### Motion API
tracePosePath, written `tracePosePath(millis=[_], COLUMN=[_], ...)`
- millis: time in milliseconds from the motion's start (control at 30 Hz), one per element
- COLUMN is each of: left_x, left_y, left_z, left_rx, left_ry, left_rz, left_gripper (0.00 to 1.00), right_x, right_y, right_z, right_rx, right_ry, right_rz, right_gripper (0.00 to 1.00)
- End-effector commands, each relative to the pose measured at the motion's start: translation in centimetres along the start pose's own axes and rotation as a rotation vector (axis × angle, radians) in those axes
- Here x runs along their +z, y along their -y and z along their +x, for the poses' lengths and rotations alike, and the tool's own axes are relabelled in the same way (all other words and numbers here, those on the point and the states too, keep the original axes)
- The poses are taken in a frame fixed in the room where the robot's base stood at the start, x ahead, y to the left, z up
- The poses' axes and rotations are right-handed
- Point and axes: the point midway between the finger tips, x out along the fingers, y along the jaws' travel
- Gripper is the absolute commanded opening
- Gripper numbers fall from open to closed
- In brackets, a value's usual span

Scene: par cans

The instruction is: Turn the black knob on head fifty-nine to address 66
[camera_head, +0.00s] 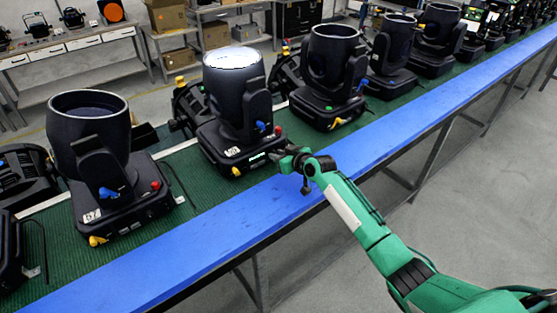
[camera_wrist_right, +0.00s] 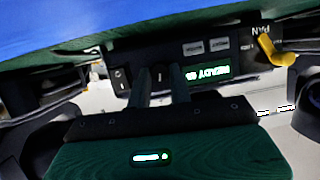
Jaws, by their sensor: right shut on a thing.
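Head fifty-nine (camera_head: 232,95) is the black moving head in the middle foreground, its lens face pale and bright; its small white label is hard to read. My right gripper (camera_head: 284,161) reaches its base panel from the right. The fingers partly hide the knob. My left gripper is not in view.
A neighbouring head (camera_head: 88,130) stands to the left and another (camera_head: 333,70) to the right, on a green bench top with a blue front edge (camera_head: 350,150). A yellow lever (camera_wrist_right: 275,50) sits beside the PAN marking. The floor in front is clear.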

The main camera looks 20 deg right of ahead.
Motion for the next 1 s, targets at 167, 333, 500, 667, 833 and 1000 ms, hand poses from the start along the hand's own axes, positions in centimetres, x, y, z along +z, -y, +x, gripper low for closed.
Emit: tracePosePath(millis=[167, 333, 500, 667, 833, 1000], left_x=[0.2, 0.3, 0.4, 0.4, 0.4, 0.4], left_y=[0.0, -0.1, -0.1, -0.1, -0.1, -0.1], left_z=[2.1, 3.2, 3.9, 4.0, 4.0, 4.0], left_rx=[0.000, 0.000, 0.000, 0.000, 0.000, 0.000], left_ry=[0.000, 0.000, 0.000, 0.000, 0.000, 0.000], left_rz=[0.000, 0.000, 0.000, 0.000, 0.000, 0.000], left_gripper=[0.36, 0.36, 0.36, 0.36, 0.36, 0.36], right_x=[0.4, 0.4, 0.2, 0.1, 0.1, 0.1], right_y=[-0.2, -0.3, -0.3, -0.3, -0.3, -0.3], right_z=[0.2, 0.1, 0.1, 0.0, 0.0, 0.0], right_rx=[-0.044, -0.077, -0.099, -0.108, -0.109, -0.109], right_ry=[-0.007, -0.011, -0.013, -0.014, -0.014, -0.014], right_rz=[0.108, 0.192, 0.246, 0.267, 0.271, 0.270], right_gripper=[0.00, 0.00, 0.00, 0.00, 0.00, 0.00])
